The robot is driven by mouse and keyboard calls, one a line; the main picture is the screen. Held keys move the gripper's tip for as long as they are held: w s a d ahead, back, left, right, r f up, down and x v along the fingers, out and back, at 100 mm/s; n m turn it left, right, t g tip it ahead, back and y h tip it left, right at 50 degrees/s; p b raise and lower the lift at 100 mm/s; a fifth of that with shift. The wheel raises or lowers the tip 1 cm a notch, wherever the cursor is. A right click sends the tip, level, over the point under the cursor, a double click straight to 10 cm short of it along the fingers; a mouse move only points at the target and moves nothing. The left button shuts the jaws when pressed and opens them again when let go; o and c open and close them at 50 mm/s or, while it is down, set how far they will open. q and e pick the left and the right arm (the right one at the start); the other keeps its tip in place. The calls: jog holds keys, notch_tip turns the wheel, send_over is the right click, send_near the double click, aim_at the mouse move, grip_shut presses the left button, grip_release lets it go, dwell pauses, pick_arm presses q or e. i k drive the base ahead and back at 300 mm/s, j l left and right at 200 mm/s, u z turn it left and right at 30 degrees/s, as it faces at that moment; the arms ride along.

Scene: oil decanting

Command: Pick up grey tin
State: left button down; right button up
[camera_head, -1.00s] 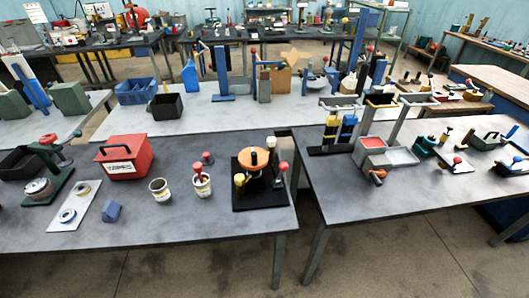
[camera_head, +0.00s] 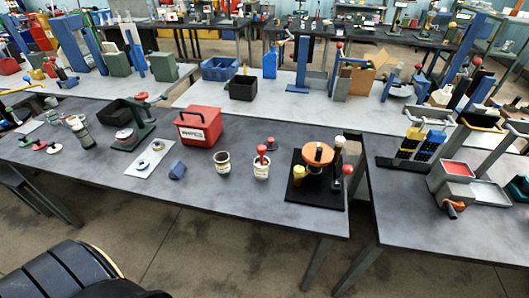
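Neither of my grippers is in view. I cannot tell for sure which thing is the grey tin. A small open tin (camera_head: 222,163) with a pale label stands upright on the near grey table. A similar tin (camera_head: 261,168) stands to its right, with a red-topped thing in it. A plain grey block-like container (camera_head: 352,148) stands behind the device with the orange disc (camera_head: 317,154), partly hidden by it. Nothing is touching these tins from my side.
A red box (camera_head: 199,127) with a black handle stands left of the tins. A gap separates the right table (camera_head: 420,225). A black, yellow-edged object (camera_head: 60,275) fills the lower left.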

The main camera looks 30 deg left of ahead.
aim_at(222, 159)
jog(key=u, duration=1.25)
